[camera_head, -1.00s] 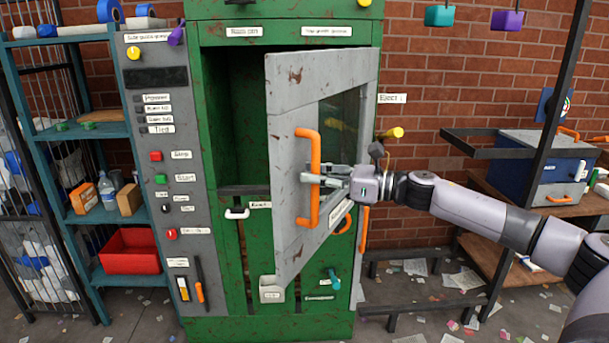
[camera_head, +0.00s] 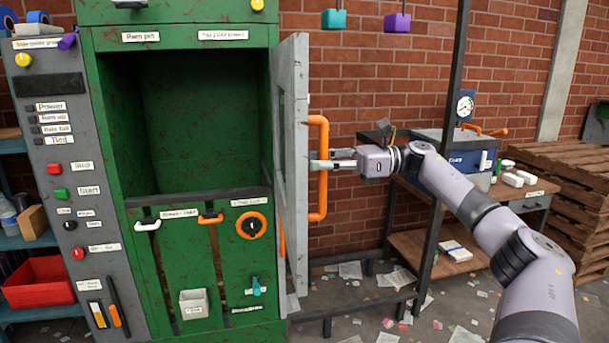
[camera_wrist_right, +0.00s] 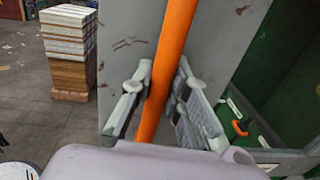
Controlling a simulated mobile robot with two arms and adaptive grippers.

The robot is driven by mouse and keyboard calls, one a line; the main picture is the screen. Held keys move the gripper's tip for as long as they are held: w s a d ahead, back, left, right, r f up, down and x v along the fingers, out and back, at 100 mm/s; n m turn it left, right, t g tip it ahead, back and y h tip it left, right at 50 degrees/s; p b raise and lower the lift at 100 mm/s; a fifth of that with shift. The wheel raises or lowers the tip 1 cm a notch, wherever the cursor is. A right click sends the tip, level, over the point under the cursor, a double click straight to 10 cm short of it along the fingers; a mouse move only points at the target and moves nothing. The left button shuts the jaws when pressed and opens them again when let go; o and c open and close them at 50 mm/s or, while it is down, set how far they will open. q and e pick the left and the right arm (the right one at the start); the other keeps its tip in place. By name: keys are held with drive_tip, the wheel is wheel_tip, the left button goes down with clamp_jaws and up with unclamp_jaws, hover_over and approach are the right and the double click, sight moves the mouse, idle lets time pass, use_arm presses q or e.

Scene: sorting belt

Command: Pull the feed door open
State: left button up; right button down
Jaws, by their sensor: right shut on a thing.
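The grey feed door (camera_head: 292,150) stands swung out from the green machine (camera_head: 190,290), seen nearly edge-on in the head view. The dark feed opening (camera_head: 195,120) behind it is uncovered. The door's orange handle (camera_head: 319,205) is a vertical bar on its right side. My right gripper (camera_head: 325,160) is shut on the handle. In the right wrist view, the orange handle (camera_wrist_right: 172,50) runs between the two fingers (camera_wrist_right: 155,105), with the grey door face (camera_wrist_right: 130,40) behind. My left gripper is not in view.
A control panel (camera_head: 60,130) with buttons stands left of the opening. A red bin (camera_head: 38,282) sits on the left shelf. A blue box (camera_head: 450,165) rests on a bench at right, with wooden pallets (camera_head: 570,170) beyond. Paper scraps litter the floor.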

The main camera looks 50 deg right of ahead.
drive_tip(key=shift+v, duration=0.9)
drive_tip(key=shift+w+d+r, duration=0.1)
drive_tip(key=shift+d+r, duration=0.05)
drive_tip(key=c, duration=1.5)
unclamp_jaws()
drive_tip(key=shift+c, duration=0.2)
drive_tip(key=v, duration=1.2)
